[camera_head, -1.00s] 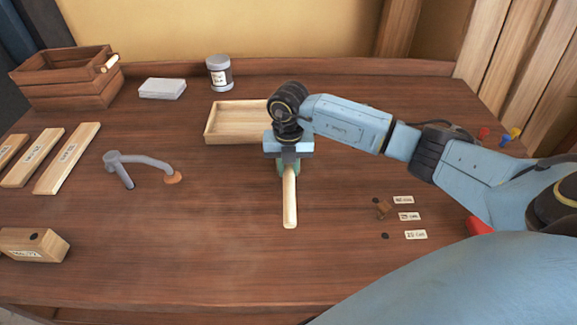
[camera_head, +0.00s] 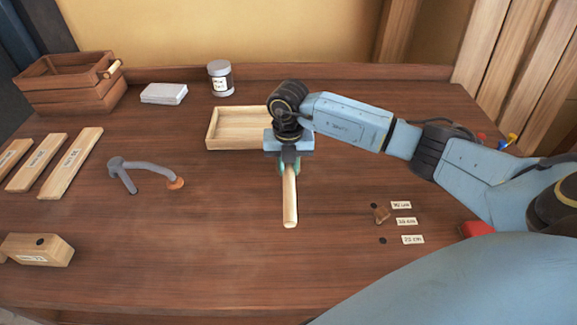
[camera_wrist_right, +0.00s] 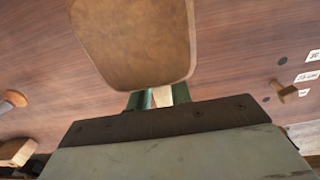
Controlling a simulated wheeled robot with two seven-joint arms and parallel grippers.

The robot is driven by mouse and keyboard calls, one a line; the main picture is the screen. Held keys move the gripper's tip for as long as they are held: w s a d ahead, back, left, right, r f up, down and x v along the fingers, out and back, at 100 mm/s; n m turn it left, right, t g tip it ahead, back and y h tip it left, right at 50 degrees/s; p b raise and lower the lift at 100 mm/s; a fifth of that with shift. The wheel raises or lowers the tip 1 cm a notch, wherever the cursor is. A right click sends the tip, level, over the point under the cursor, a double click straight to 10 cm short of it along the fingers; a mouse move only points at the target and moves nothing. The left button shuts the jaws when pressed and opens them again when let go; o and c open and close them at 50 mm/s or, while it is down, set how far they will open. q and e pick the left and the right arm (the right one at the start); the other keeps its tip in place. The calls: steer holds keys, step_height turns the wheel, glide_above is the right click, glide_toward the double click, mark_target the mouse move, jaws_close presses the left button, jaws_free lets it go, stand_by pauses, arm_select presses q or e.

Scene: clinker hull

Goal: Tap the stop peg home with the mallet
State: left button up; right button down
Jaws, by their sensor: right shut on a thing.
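My right gripper (camera_head: 289,160) is shut on the mallet, above the middle of the table. The mallet's pale wooden handle (camera_head: 290,204) sticks out of the jaws toward the front edge. In the right wrist view, a broad brown wooden block, the mallet's head (camera_wrist_right: 135,40), fills the top middle, beyond the green fingers (camera_wrist_right: 158,97). The head is hidden in the head view. The small brown stop peg (camera_head: 381,214) stands in a hole right of the gripper, beside the middle label; it also shows in the right wrist view (camera_wrist_right: 285,91). My left gripper is out of view.
Dark holes (camera_head: 382,241) and white labels (camera_head: 412,239) lie by the peg. A shallow wooden tray (camera_head: 228,131) is behind the gripper. A grey curved tool (camera_head: 148,166), planks (camera_head: 70,163), a drilled block (camera_head: 40,249) and a crate (camera_head: 68,84) stand left. The front middle is clear.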

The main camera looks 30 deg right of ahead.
step_height(320, 180, up, 7)
steer(key=p, duration=0.4)
steer(key=shift+p, duration=0.35)
steer(key=shift+f, duration=0.1)
steer(key=c, duration=1.9)
jaws_free()
steer(key=shift+f, duration=0.1)
jaws_close()
